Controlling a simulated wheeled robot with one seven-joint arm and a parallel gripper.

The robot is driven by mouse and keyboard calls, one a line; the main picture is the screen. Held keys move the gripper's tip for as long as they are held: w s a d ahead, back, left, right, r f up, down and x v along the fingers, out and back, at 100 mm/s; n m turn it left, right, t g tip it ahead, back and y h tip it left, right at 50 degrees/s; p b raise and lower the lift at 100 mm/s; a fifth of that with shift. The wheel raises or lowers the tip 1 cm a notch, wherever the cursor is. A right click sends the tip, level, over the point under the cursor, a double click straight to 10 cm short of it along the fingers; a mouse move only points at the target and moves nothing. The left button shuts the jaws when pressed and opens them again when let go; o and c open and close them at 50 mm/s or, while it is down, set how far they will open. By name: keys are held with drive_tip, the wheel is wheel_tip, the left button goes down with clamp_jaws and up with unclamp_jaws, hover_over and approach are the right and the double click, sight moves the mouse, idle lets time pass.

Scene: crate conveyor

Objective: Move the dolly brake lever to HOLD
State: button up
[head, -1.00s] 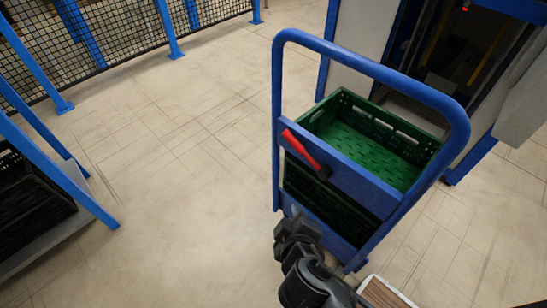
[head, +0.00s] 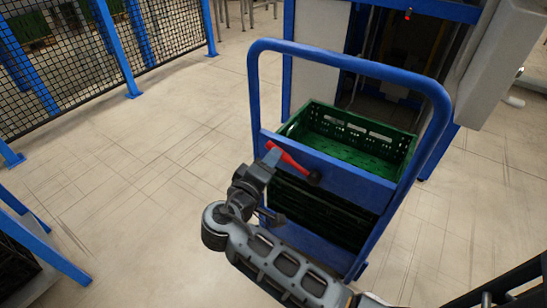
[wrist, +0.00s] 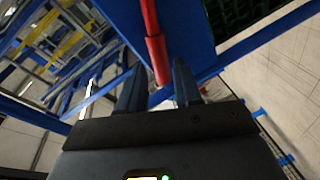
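The blue dolly (head: 360,182) stands with its tall tube handle toward me. Its brake lever is a red handle (head: 290,158) on the blue crossbar, slanting from a dark hub at its lower right up to its upper left end. I see no readable HOLD mark. My gripper (head: 270,160) is at the lever's upper left end. In the wrist view, my gripper (wrist: 158,72) is open, with the red lever's end (wrist: 158,58) between its two dark fingers. Gaps show beside the lever; I cannot tell whether either finger touches it.
A green crate (head: 365,140) sits atop darker crates on the dolly, behind the crossbar. A blue-framed machine opening (head: 385,50) stands behind. A mesh fence (head: 60,65) runs at the back left, and a blue rack leg (head: 60,255) is at the lower left. The floor at left is clear.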

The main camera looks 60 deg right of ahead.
drive_tip(key=shift+x, duration=1.35)
drive_tip(key=shift+c, duration=0.4)
clamp_jaws()
